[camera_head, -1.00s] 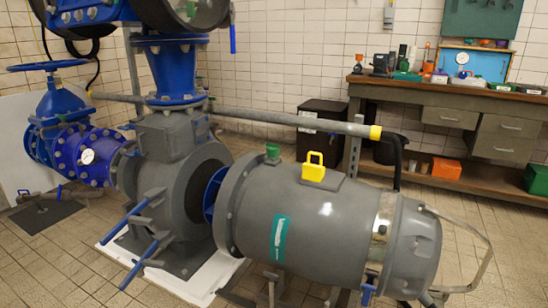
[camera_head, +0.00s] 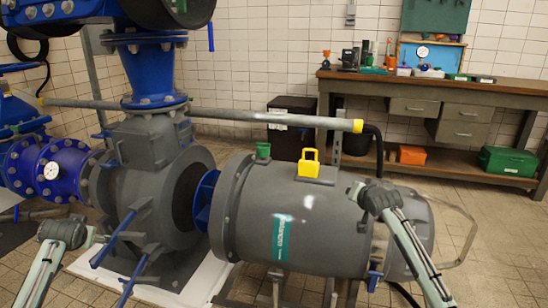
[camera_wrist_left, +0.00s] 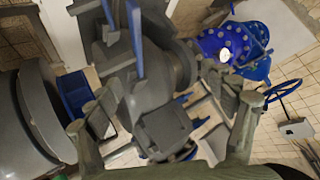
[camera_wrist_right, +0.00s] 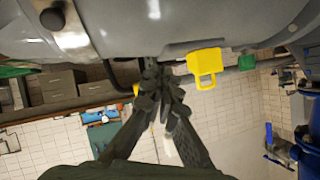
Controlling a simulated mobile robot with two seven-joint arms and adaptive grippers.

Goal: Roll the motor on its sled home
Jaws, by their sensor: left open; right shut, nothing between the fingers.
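The grey motor (camera_head: 320,235) lies horizontal, its flange facing the grey pump casing (camera_head: 150,165). A blue impeller (camera_head: 205,198) shows between them, with a gap between flange and casing. A yellow lifting lug (camera_head: 309,163) and green cap (camera_head: 263,150) top the motor; the lug also shows in the right wrist view (camera_wrist_right: 204,67). The sled is mostly hidden; some legs (camera_head: 277,287) show below. My left gripper (camera_head: 90,237) is open and empty, in front of the pump; the left wrist view shows its fingers apart. My right gripper (camera_head: 364,190) is shut and empty near the motor's right part.
A grey pipe (camera_head: 270,120) with a yellow end runs behind the motor. Blue rods (camera_head: 118,237) stick out from the casing. A bent handle bar (camera_head: 466,225) stands at the motor's right end. A workbench (camera_head: 440,90) stands behind; floor shows at right.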

